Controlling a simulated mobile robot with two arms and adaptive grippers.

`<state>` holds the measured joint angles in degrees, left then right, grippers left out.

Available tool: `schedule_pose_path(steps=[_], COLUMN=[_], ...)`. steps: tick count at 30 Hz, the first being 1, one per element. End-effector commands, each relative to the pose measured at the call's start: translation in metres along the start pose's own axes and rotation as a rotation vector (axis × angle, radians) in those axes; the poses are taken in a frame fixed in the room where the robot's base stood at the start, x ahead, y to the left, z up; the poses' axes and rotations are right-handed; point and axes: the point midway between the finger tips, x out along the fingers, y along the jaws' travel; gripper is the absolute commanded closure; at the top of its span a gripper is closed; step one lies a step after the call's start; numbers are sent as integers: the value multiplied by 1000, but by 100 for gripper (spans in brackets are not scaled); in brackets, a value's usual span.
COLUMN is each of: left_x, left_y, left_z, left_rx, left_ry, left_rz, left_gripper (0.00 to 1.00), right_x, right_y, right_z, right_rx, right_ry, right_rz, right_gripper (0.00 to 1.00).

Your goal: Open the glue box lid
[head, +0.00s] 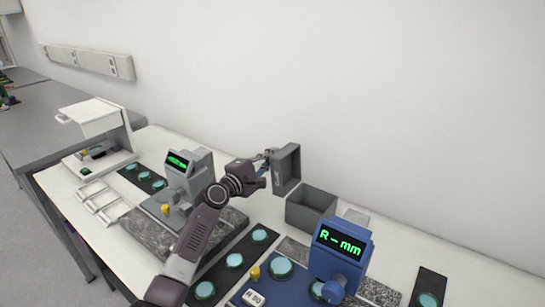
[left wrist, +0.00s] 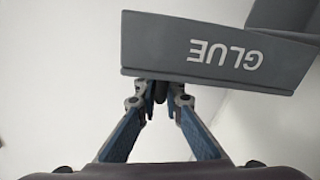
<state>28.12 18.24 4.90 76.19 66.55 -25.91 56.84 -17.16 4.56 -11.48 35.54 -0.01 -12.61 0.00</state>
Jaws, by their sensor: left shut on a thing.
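The glue box (head: 310,209) is a grey open-topped box on the bench in the head view. Its grey lid (head: 287,168) stands raised at the box's left side, clear of the opening. In the left wrist view the lid (left wrist: 215,52) fills the top and shows the word GLUE upside down. My left gripper (head: 268,155) is shut at the lid's edge, and its fingertips (left wrist: 160,88) meet at a small dark piece under the lid's edge. The fingers hide most of that piece. My right gripper is not in view.
A blue gauge (head: 341,250) reading "R-mm" stands in front of the box. A grey instrument (head: 187,172) stands left of my left arm. Dark mats with teal discs (head: 234,260) lie on the bench. A white wall rises behind.

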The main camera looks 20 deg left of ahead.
Motion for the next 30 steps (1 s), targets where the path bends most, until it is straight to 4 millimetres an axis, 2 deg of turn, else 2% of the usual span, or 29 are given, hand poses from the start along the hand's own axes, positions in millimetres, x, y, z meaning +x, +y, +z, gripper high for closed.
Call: schedule_pose_path(steps=[1,2,6,14,19,23,30], left_x=[0,0,0,0,-7,-24,-69], left_y=[1,1,1,0,0,-1,-1], left_z=[1,1,1,0,0,0,0], left_rx=[-1,-1,0,1,1,3,3], left_ry=[-2,-2,-2,-1,0,-1,0], left_rz=[1,1,1,1,1,-1,-2], left_gripper=[100,91,76,75,75,75,75], right_x=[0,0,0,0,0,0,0], right_y=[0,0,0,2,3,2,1], right_z=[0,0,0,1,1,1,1], right_rx=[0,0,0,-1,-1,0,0], right_ry=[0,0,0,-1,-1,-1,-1], right_rz=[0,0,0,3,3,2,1], right_gripper=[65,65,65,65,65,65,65])
